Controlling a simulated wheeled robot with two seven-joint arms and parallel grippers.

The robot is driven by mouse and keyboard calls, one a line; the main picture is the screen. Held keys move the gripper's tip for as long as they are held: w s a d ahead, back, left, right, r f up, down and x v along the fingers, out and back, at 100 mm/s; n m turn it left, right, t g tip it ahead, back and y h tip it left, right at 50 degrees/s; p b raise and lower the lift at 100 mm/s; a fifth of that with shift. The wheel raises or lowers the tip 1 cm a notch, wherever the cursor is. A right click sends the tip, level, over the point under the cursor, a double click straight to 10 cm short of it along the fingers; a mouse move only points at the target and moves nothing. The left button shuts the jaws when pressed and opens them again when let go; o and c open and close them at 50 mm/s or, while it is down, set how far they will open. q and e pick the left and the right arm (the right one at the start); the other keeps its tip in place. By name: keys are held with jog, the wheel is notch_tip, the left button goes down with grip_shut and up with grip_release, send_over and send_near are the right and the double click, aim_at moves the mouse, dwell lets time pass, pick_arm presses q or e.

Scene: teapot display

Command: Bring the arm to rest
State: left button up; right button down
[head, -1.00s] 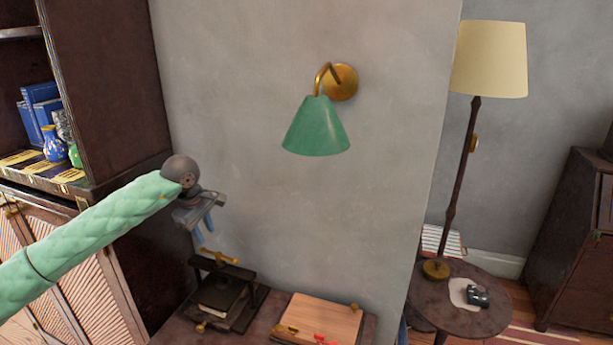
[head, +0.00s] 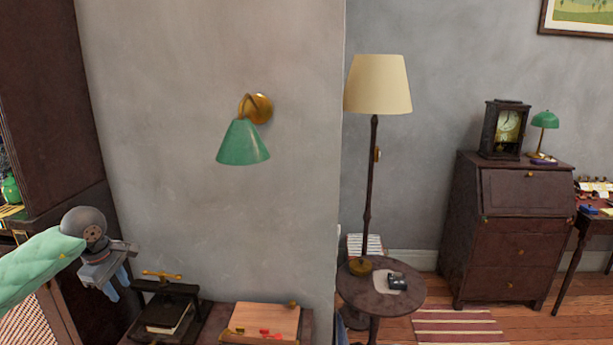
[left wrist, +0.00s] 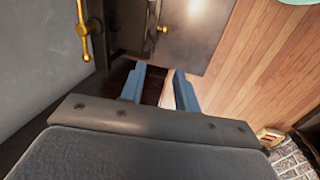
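My left arm comes in from the left in the head view in its pale green quilted sleeve. My left gripper (head: 116,282) hangs just left of the dark book press, with its blue fingers pointing down. The left wrist view shows the two blue fingers (left wrist: 160,90) apart with a gap between them and nothing held. Beyond them are dark metal press parts, a brass handle and a wooden surface. My right gripper is not in either view.
The book press (head: 165,310) with its brass handle and a wooden box (head: 262,322) stand on a dark surface against the wall. A dark cabinet (head: 45,120) is at left. A floor lamp (head: 370,180), a round side table (head: 410,292) and a bureau (head: 505,240) stand to the right.

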pick_arm(q)
jog(key=s+d+f+n+t+h, duration=0.15)
jog(key=d+h, duration=0.25)
jog(key=d, duration=0.6)
jog(key=d+f+h, duration=0.3)
jog(key=d+h, duration=0.2)
jog(key=d, duration=0.6)
jog(key=s+d+r+n+t+h, duration=0.4)
jog(key=d+r+n+t+h, duration=0.45)
jog(key=n, duration=0.75)
jog(key=s+a+f+n+t+y, duration=0.1)
jog(key=s+a+f+n+y, duration=0.3)
jog(key=f+n+y, duration=0.8)
jog(key=s+a+f+n+t+y, duration=0.1)
jog(key=s+a+f+n+y, duration=0.5)
jog(key=n, duration=1.1)
jog(key=s+d+f+n+g, duration=0.3)
jog(key=s+f+n+g, duration=0.15)
jog(key=s+f, duration=0.4)
jog(key=s+d+f+n+g, duration=0.3)
jog(key=s+f+g, duration=0.3)
jog(key=s, duration=0.5)
jog(key=s+d+f+g, duration=0.1)
jog(key=d+f, duration=0.1)
jog(key=f, duration=0.7)
jog(key=s+d+f+g+h, duration=0.1)
jog(key=d+f, duration=0.2)
jog(key=f, duration=0.7)
jog(key=shift+s+d+f, duration=0.25)
jog(key=shift+s+f, duration=0.05)
